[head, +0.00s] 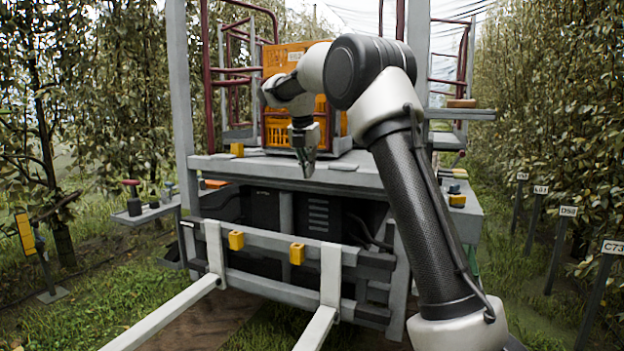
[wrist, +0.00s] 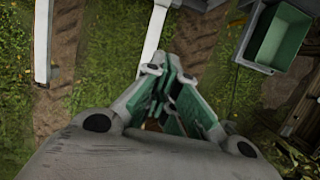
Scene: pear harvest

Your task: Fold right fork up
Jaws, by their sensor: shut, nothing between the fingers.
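The right fork (head: 317,328) is a pale grey bar. It lies folded down and reaches from its upright on the cross beam toward the head camera. The left fork (head: 160,315) is down in the same way. My gripper (head: 309,172) points downward over the machine's deck, above and behind the cross beam, apart from both forks. In the wrist view my gripper (wrist: 170,88) is shut and empty. Two pale bars show below it there, one (wrist: 43,45) at the left and one (wrist: 153,38) just beyond the fingers; I cannot tell which fork each is.
Yellow blocks (head: 297,253) sit on the cross beam (head: 265,241). Orange crates (head: 285,60) stand on the deck behind my gripper. A green bin (wrist: 275,38) shows in the wrist view. A side shelf (head: 145,213) holds small items. Trees and row signs (head: 613,247) flank the grass.

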